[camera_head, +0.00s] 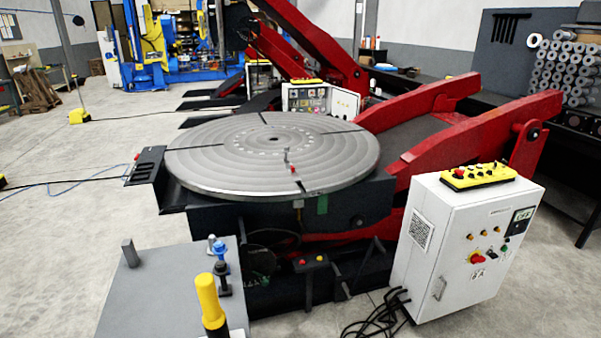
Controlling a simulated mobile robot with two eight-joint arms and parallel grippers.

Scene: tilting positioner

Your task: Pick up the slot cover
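The round grey positioner table (230,150) lies flat, with grooves in its top and dark radial slots. In the near right slot (298,183) stands a small red-topped piece (291,168). I cannot tell whether it is the slot cover. On the grey side table (155,295) at the lower left stand a small grey block (130,253), a blue-topped piece (220,252) and a yellow-handled tool (209,302). None of these is clearly the slot cover. Neither of my grippers shows in the head view.
A white control cabinet (455,250) with a yellow pendant (478,176) on top stands at the right, black cables at its foot. Red tilt arms (460,130) rise behind the round table. A black slotted box (148,166) sits at its left edge. Floor at far left is mostly clear.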

